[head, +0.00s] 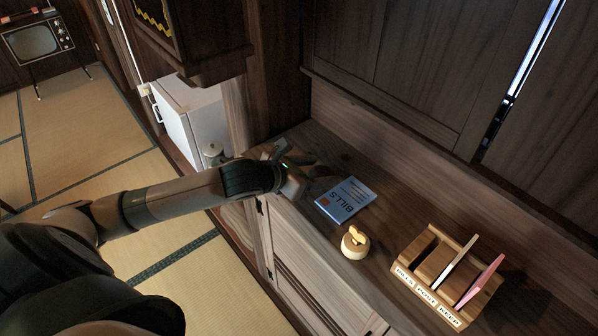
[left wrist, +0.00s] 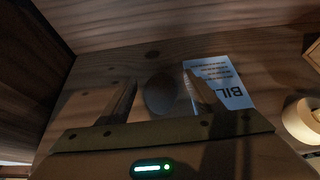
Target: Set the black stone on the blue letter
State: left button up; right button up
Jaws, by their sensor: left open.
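The blue letter (head: 346,200), printed "BILLS", lies flat on the wooden counter; it also shows in the left wrist view (left wrist: 236,86), partly behind a finger. The dark, rounded stone (left wrist: 160,94) rests on the counter beside the letter, to its left in the left wrist view. My left gripper (left wrist: 162,102) is open, with one finger on each side of the stone in that view; I cannot tell if they touch it. In the head view the left gripper (head: 308,174) is low over the counter next to the letter, and the stone is hard to make out. My right gripper is not in view.
A round pale wooden piece (head: 355,243) stands in front of the letter. A wooden rack (head: 423,266) with labelled slots holds a white envelope (head: 455,262) and a pink one (head: 482,279) to the right. The wooden wall rises behind the counter.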

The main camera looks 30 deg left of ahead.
pick_arm(q)
jog(key=shift+s+a+r, duration=0.25)
jog(key=shift+s+r, duration=0.05)
jog(key=shift+s, duration=0.3)
jog(key=b+v, duration=0.1)
jog(key=v, duration=0.7)
jog(key=shift+s+b, duration=0.1)
jog(key=shift+b, duration=0.25)
jog(key=shift+v, duration=1.05)
jog(key=shift+c, duration=0.3)
